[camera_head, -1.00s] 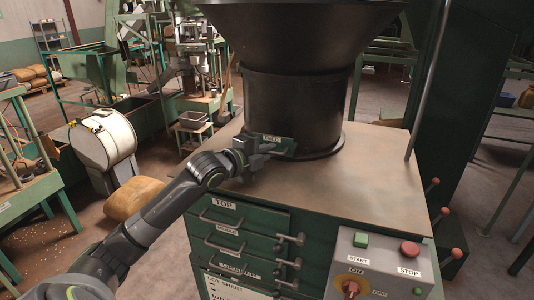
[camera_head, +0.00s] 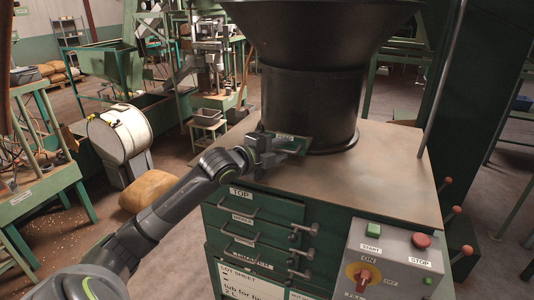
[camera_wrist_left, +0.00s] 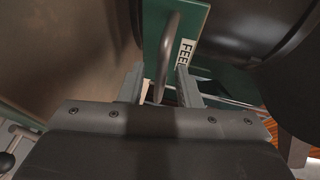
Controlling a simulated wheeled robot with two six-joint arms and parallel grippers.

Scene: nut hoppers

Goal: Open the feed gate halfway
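The feed gate (camera_head: 300,145) is a green plate with a FEED label at the foot of the black hopper (camera_head: 310,105). In the left wrist view the plate (camera_wrist_left: 157,22) carries a curved grey bar handle (camera_wrist_left: 169,45) beside the label. My left gripper (camera_head: 283,147) is at the gate. In the left wrist view my left gripper's two fingers (camera_wrist_left: 160,86) stand apart, with the lower end of the handle between them. Gaps show beside the bar, so the gripper is open around it. How far the gate stands open is hidden. My right gripper is not in view.
The hopper stands on a cabinet with a brown top (camera_head: 385,180) and labelled drawers (camera_head: 250,225). A control box (camera_head: 395,255) with START and STOP buttons and a red switch is at the front right. A white drum (camera_head: 120,135) and a sack (camera_head: 148,190) lie left.

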